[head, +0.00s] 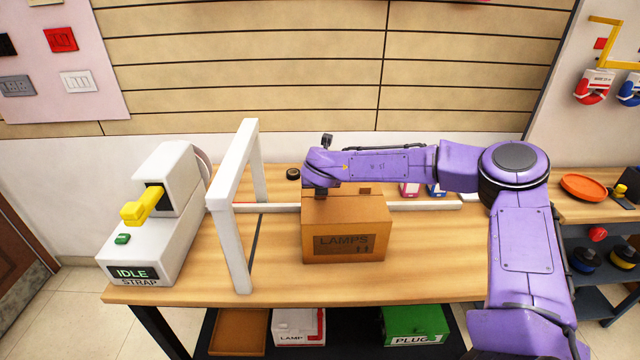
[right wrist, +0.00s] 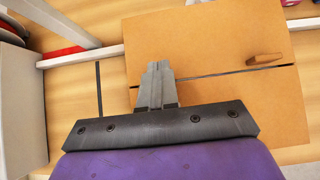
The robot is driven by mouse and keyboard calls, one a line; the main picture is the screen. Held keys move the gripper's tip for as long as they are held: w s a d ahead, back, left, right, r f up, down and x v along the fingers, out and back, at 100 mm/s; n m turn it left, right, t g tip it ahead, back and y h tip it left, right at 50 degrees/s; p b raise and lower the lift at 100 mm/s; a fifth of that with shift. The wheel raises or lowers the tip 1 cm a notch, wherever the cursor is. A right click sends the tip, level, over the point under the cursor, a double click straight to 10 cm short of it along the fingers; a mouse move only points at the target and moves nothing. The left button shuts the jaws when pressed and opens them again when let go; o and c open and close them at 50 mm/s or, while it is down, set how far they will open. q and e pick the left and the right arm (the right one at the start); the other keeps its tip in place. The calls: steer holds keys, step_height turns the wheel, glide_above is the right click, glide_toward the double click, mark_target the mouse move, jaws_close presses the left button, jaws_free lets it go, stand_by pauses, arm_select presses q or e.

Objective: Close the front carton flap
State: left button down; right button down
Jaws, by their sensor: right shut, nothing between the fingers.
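The brown carton (head: 345,235), marked LAMPS, stands upright on the wooden table. In the right wrist view its top has a back flap (right wrist: 205,45) and a front flap (right wrist: 245,105). Both look flat, with a narrow dark seam between them. A small wooden tab (right wrist: 265,59) lies on the back flap beside the seam. My right gripper (head: 320,190) is over the carton's top left part. In the right wrist view its fingers (right wrist: 157,75) are together and empty, over the left end of the seam. I cannot tell whether they touch the flap. The left gripper is out of view.
A white arch (head: 240,200) stands left of the carton, beside the strap machine (head: 150,235) with its yellow lever and IDLE display. A white rail (head: 425,205) runs behind the carton. The table in front and right of the carton is clear.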

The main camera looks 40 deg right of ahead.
steer(key=shift+r+p, duration=0.45)
steer(key=shift+r, duration=0.4)
step_height(320, 180, up, 14)
steer(key=shift+f, duration=0.15)
steer(key=shift+s+d, duration=0.1)
